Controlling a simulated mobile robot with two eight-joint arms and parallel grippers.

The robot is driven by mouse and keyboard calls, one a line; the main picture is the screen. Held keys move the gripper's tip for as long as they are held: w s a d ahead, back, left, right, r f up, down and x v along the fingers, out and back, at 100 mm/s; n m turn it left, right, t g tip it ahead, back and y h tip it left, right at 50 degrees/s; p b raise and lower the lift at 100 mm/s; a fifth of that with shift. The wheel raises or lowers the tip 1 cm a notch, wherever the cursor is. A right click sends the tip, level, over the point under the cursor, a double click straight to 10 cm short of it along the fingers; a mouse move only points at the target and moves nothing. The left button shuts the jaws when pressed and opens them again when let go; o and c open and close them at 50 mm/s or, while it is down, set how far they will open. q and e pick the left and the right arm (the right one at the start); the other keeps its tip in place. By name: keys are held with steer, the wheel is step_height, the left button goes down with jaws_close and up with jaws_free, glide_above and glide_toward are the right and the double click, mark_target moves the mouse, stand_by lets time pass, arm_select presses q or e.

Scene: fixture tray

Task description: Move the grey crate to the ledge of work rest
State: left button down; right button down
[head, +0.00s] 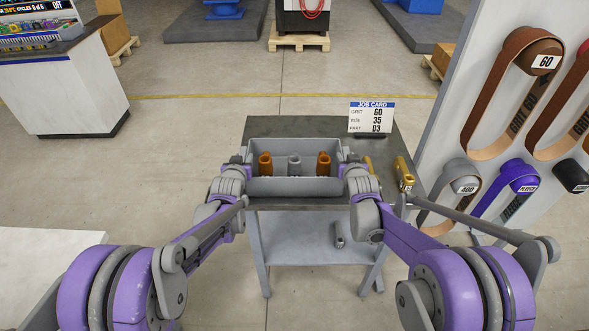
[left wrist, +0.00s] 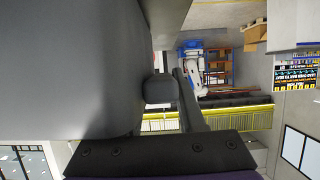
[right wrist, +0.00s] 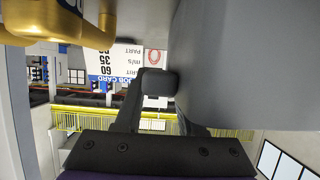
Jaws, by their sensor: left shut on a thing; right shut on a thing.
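The grey crate (head: 307,186) is over the dark top of a small grey work table (head: 385,149). Two orange-brown parts (head: 265,163) (head: 323,163) and one grey part (head: 294,165) stand inside it. My left gripper (head: 244,168) is shut on the crate's left end, and my right gripper (head: 347,168) is shut on its right end. The crate's wall fills much of the left wrist view (left wrist: 75,70) and the right of the right wrist view (right wrist: 250,65). I cannot tell whether its bottom touches the top. No ledge can be clearly picked out.
A yellow tool (head: 404,172) lies at the table's right, close to my right arm; yellow metal shows in the right wrist view (right wrist: 50,22). A job card (head: 371,118) stands at the back right. A small grey object (head: 338,235) is on the lower shelf. A belt rack stands right.

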stand_by(0.6)
